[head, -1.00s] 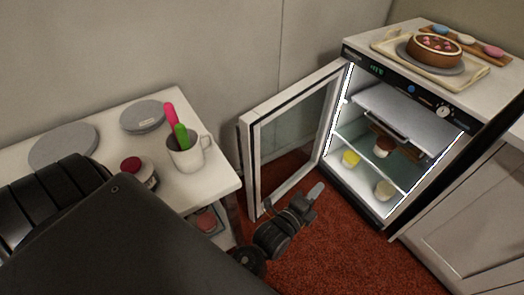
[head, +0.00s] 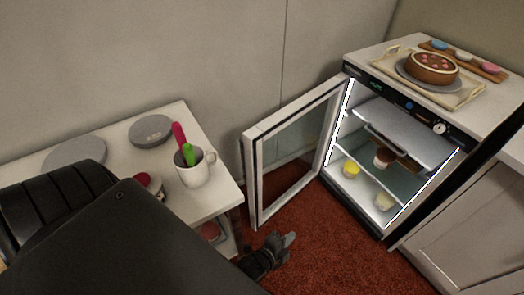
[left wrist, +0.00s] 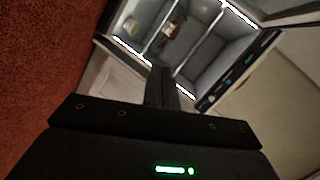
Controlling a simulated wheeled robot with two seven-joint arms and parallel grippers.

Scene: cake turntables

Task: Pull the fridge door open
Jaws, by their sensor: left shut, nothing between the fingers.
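The fridge (head: 392,150) stands at the right with its lit inside showing. Its glass door with a pale frame (head: 253,180) stands wide open, swung out to the left near the wall. My left gripper (head: 288,240) is shut and empty, low over the red floor in front of the open door, apart from it. In the left wrist view the lit fridge inside (left wrist: 185,45) shows beyond the shut fingers (left wrist: 160,85). My right gripper is not in view.
A tray (head: 462,97) with a cake (head: 432,67) sits on the fridge top. At left, a white table (head: 213,203) holds a mug (head: 196,172) and turntables (head: 150,131). Red carpet (head: 330,245) is clear before the fridge. A grey cabinet (head: 470,215) stands at right.

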